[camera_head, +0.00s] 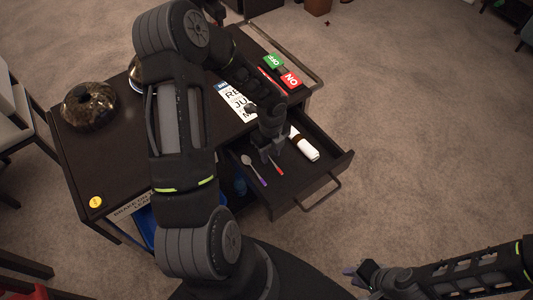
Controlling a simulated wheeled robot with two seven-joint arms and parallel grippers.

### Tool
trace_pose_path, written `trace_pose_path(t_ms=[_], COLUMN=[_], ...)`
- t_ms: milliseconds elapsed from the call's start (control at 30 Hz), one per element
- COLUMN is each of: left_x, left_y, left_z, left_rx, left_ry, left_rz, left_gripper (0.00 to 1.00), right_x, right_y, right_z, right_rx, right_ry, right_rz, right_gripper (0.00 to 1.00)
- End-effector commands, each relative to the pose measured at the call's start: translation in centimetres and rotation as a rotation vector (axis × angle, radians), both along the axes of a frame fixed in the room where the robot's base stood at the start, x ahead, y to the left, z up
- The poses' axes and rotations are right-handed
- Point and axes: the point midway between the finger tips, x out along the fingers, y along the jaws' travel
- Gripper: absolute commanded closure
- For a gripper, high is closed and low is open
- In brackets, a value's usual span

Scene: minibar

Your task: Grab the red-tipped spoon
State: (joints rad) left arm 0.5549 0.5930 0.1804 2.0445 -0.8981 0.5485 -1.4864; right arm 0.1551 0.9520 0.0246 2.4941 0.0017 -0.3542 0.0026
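The red-tipped spoon (277,167) lies in the open drawer (318,186), with its red end toward the drawer front. My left gripper (268,156) points down into the drawer, right at the spoon's other end, and hides that end. The fingers are too small and dark to tell whether they are open or touching the spoon. A second spoon with a purple end (256,172) lies just left of it. My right gripper (358,272) is low in the view, away from the drawer, and its finger opening is unclear.
A white cylinder with a brown band (303,145) lies in the drawer, right of my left gripper. The dark minibar top (92,150) holds a round dark pot (89,106), green and red signs (290,80) and a yellow disc (95,202). Open carpet lies to the right.

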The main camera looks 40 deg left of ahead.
Motion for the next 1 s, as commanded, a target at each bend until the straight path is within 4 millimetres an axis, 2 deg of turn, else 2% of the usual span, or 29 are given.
trace_pose_path(t_ms=[133, 700, 1000], left_x=[-0.02, 0.0, 0.0], left_y=[-0.03, -0.01, -0.01], left_z=[-1.09, -1.06, -1.06], left_rx=[0.0, 0.0, 0.0], left_ry=[0.0, -0.001, -0.001], left_rz=[0.0, 0.0, 0.0], left_gripper=[0.68, 0.68, 0.92], right_x=[-0.01, -0.01, -0.01], right_y=[0.0, 0.0, 0.0], right_z=[-0.02, -0.03, -0.03], right_rx=[0.0, 0.0, 0.0], right_ry=[0.0, 0.0, 0.0], right_rz=[0.0, 0.0, 0.0], right_gripper=[0.74, 0.74, 0.74])
